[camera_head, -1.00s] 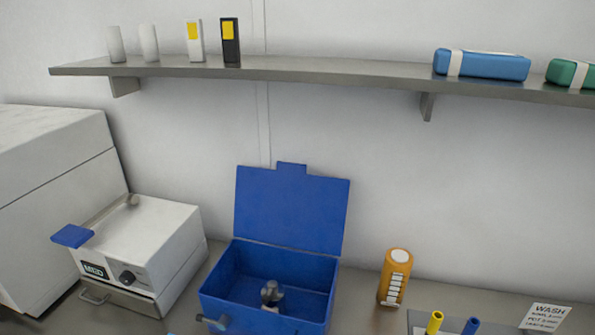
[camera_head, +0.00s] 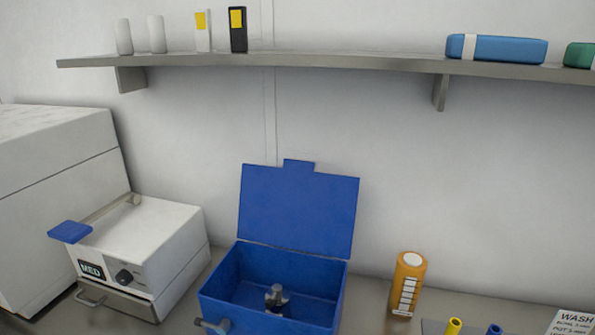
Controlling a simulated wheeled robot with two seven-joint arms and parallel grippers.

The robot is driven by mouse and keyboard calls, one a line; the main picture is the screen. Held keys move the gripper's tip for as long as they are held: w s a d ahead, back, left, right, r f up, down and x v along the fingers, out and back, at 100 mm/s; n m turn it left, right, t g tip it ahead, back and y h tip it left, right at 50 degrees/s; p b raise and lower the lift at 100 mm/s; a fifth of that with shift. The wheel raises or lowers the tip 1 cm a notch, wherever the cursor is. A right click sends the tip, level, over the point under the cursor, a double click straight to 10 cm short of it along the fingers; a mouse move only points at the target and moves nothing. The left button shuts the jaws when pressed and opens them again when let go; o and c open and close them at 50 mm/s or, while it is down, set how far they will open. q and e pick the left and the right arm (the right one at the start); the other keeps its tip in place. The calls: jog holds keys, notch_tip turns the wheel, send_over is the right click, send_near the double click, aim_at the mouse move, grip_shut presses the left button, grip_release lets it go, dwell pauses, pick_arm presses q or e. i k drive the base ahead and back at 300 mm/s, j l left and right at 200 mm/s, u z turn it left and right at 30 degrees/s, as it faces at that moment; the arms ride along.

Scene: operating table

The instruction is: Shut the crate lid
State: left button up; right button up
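A blue crate (camera_head: 226,310) stands on the counter at the bottom middle of the head view. Its lid (camera_head: 298,210) is open and stands upright at the back of the crate, with a small tab on its top edge. A grey metal object (camera_head: 276,296) lies inside the crate. Another small grey and blue piece (camera_head: 211,326) shows at the crate's front left; I cannot tell what it is. Neither of my grippers is in view.
A white box device (camera_head: 150,235) with a blue handle stands left of the crate. An orange bottle (camera_head: 407,285) stands to the right. Yellow and blue tube tops (camera_head: 453,326) and a WASH sign (camera_head: 572,326) are at lower right. A shelf (camera_head: 340,62) runs above.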

aim_at(293, 206)
jog(key=k+z, duration=0.25)
jog(key=z, duration=0.2)
jog(key=k+l+z, duration=0.1)
jog(key=k+z, duration=0.2)
jog(key=z, duration=0.2)
